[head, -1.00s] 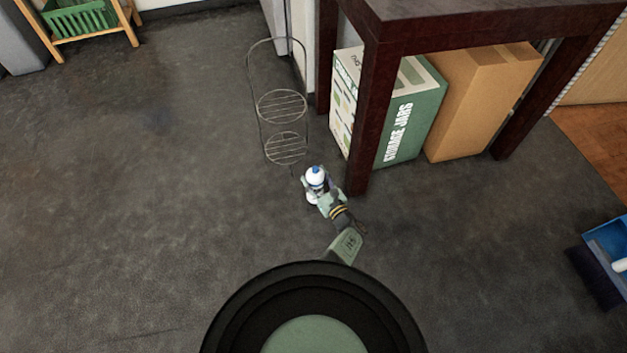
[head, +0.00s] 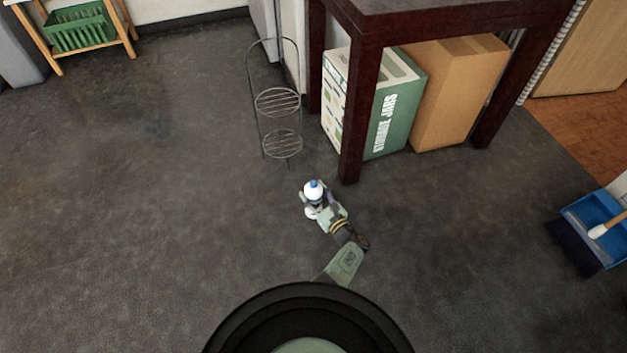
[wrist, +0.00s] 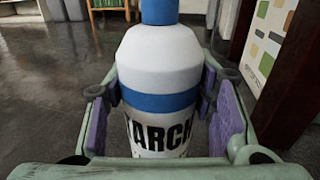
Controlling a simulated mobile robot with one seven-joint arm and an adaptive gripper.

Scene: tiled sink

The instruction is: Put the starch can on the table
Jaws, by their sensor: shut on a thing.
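The starch can is white with a blue cap and a blue band, and shows upright in the wrist view (wrist: 160,60) with part of the word "STARCH" readable. In the head view the can (head: 313,188) is seen from above, over the dark floor. My gripper (head: 318,204) is shut on the can, its purple-padded fingers on either side of it in the wrist view (wrist: 163,125). The can's lower part is hidden. The dark red-brown table (head: 430,20) stands at the upper right in the head view, with its near leg beyond the can.
A storage jars box (head: 388,115) and a cardboard box (head: 455,95) sit under the table. A wire rack (head: 281,103) stands left of it. A blue dustpan (head: 597,232) lies at the right. A green basket (head: 80,30) is at the upper left. The left floor is clear.

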